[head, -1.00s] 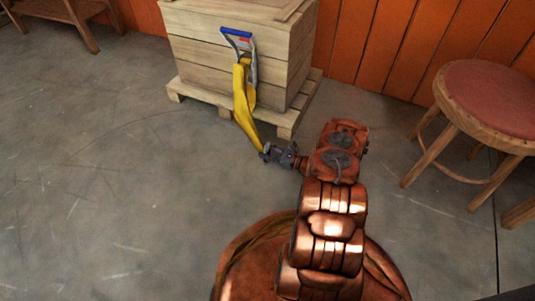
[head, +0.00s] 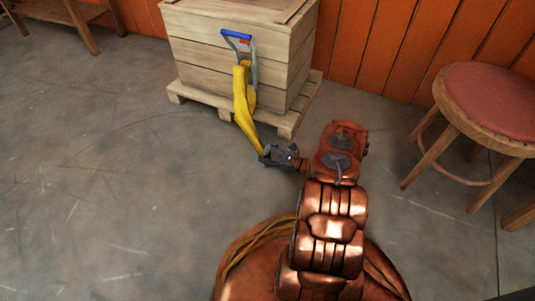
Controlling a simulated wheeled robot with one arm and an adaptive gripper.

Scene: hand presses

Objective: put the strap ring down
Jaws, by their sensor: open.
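A yellow strap (head: 245,103) hangs from a blue-topped handle (head: 237,36) at the front of a wooden crate. The strap slants down and to the right, and its lower end reaches my gripper (head: 266,155). My gripper is open, low over the floor in front of the crate's pallet. I cannot make out the ring itself at the strap's end; it is too small or hidden by the jaws. Whether the strap's end still touches the jaws is unclear.
The wooden crate (head: 205,55) stands on a pallet (head: 212,106) against an orange plank wall. A round stool (head: 490,105) with a red seat is at right. A wooden table (head: 65,14) is at far left. The grey floor (head: 110,170) at left is clear.

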